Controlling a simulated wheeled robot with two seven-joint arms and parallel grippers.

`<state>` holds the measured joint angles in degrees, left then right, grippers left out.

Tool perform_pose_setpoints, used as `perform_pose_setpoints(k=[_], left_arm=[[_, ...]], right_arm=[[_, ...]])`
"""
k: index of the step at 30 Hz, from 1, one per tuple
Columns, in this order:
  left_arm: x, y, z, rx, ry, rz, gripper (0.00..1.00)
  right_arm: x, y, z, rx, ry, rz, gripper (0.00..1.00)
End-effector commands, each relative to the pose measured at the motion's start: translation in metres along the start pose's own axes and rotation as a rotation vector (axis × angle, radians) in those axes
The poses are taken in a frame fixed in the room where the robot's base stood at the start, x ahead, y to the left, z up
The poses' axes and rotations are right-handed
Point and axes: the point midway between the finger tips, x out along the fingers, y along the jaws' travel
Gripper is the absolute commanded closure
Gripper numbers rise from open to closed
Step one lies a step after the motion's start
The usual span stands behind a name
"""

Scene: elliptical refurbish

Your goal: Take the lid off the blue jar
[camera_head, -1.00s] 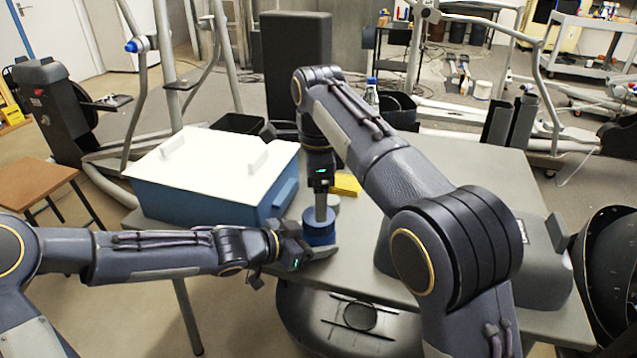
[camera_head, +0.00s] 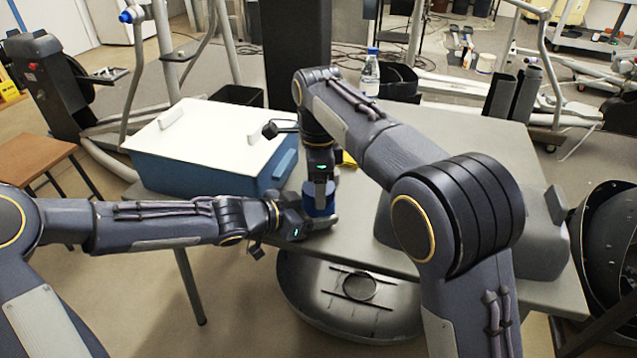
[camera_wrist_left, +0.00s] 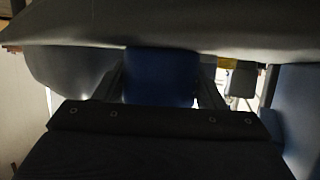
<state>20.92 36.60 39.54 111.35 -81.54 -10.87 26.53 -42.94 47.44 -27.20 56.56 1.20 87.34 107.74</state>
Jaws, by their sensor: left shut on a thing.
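The blue jar (camera_head: 322,210) stands at the front edge of the grey table, in front of the blue box. In the left wrist view the jar (camera_wrist_left: 160,78) sits between the two fingers of my left gripper (camera_wrist_left: 160,92). My left gripper (camera_head: 318,224) comes in from the left and is shut on the jar, low on its side. My right gripper (camera_head: 319,190) points straight down over the jar, its fingers at the jar's top. The lid is hidden by the right gripper, and I cannot tell whether those fingers grip it.
A blue box with a white lid (camera_head: 225,133) stands left of the jar. A yellow thing (camera_head: 348,159) lies behind the right gripper. A clear bottle (camera_head: 370,75) stands at the back. A grey machine (camera_head: 530,235) takes up the table's right side.

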Motion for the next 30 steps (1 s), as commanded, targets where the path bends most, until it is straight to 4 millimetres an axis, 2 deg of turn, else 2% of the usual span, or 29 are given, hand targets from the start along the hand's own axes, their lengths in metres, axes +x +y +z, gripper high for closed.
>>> perform_pose_setpoints(k=[5,8,11,21,25,30], left_arm=[[0.0,0.0002,-0.0002,0.001,0.0,0.001,1.0],[0.0,0.0003,-0.0003,0.002,0.001,0.001,1.0],[0.0,0.0003,-0.0003,0.002,0.001,0.001,1.0],[0.0001,0.0006,-0.0004,0.002,0.001,0.001,1.0],[0.0001,0.0007,-0.0004,0.003,0.001,0.001,1.0],[0.0001,0.0008,-0.0004,0.003,0.001,0.002,1.0]], right_arm=[[-0.0002,-0.0004,-0.0002,-0.021,0.0,-0.001,0.67],[-0.0002,-0.0004,-0.0002,-0.143,-0.001,-0.001,0.67],[-0.0002,-0.0007,-0.0007,-0.376,-0.001,-0.001,0.67],[-0.0011,-0.0008,-0.0003,-1.306,-0.001,-0.003,0.67],[-0.0012,-0.0007,-0.0002,-1.568,0.0,-0.003,0.67],[-0.0015,-0.0004,0.0003,-1.722,0.001,-0.003,0.67]])
